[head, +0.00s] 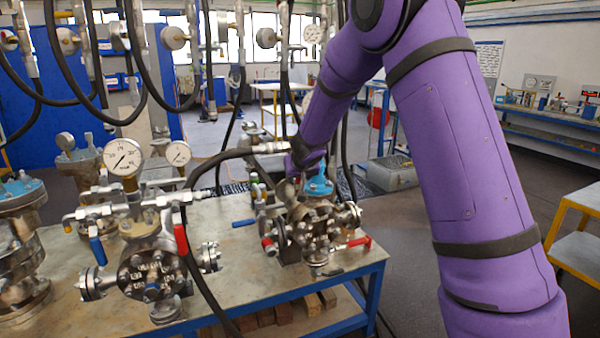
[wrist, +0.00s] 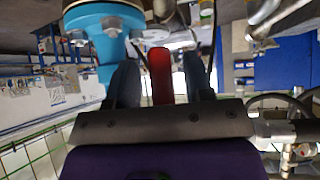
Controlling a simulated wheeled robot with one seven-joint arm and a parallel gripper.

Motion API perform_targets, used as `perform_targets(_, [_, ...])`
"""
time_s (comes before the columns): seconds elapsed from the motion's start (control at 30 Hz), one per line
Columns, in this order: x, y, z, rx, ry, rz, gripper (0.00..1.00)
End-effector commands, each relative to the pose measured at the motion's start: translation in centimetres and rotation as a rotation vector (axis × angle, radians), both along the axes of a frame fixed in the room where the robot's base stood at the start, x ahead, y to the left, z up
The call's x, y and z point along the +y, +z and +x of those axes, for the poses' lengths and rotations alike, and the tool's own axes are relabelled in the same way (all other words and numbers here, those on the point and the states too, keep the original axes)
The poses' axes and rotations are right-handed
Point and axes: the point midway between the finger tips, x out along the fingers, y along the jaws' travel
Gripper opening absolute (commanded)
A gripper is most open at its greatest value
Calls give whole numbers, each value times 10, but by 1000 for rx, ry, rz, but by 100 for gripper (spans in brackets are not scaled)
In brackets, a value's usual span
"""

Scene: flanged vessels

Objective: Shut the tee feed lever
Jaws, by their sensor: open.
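In the wrist view my gripper (wrist: 160,72) is open, with its two dark fingers on either side of a red lever (wrist: 160,76). Gaps show between the lever and the fingers. A light blue flanged part (wrist: 105,35) stands close beside the left finger. In the head view my gripper (head: 297,165) is at the right-hand vessel (head: 315,225), by its blue top (head: 318,186); its fingers are mostly hidden. That vessel also has red handles low at its left (head: 269,245) and right (head: 360,241). I cannot tell which handle is the tee feed lever.
A second vessel (head: 150,270) with gauges, a blue lever (head: 98,250) and a red lever (head: 181,238) stands left on the bench (head: 240,290). Black hoses (head: 200,275) hang across the bench. A yellow-framed table (head: 580,225) stands at the right, with open floor between.

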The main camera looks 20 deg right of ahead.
Motion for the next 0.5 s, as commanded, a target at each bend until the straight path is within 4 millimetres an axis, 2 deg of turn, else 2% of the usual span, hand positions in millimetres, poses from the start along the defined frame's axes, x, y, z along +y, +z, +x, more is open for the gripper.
perform_targets(0.5, [4, 22, -21, -3, -1, 2, 47])
